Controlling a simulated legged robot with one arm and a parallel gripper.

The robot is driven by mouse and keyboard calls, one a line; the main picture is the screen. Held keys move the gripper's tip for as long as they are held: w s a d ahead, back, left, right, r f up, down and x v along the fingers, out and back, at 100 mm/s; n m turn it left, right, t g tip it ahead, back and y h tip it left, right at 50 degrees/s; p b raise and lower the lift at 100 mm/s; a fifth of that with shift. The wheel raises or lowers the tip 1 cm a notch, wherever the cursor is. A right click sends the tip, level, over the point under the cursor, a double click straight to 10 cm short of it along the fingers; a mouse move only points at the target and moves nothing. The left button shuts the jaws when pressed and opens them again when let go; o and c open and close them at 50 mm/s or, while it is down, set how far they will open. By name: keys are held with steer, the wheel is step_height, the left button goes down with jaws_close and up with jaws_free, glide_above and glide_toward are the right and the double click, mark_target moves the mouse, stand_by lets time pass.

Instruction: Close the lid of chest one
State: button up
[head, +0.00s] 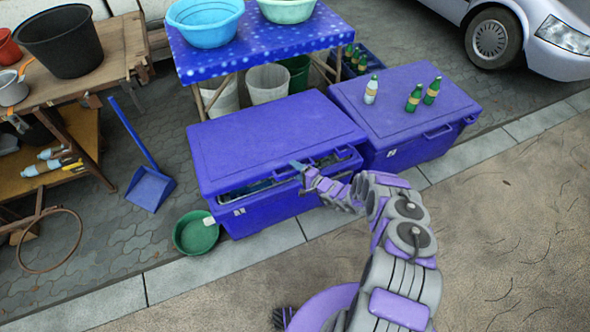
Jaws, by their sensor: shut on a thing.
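The left blue chest (265,215) stands on the paving with its lid (270,140) slightly raised at the front. A dark gap with unclear contents shows between lid and body. My gripper (301,169) is at the front edge of this lid, near its middle, shut on what looks like the lid's edge or handle; the small fingertips make the exact hold hard to tell. A second blue chest (400,100) stands to the right with its lid down. No number is readable on either chest.
Several green and clear bottles (414,97) stand on the right chest. A green basin (196,233) sits at the left chest's front left corner. A blue dustpan (150,188) lies further left. A table with basins (205,20) stands behind. The sandy ground in front is clear.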

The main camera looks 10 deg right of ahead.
steer(key=p+v, duration=0.4)
steer(key=v, duration=1.2)
steer(key=shift+s+d+p, duration=0.25)
steer(key=shift+p, duration=0.05)
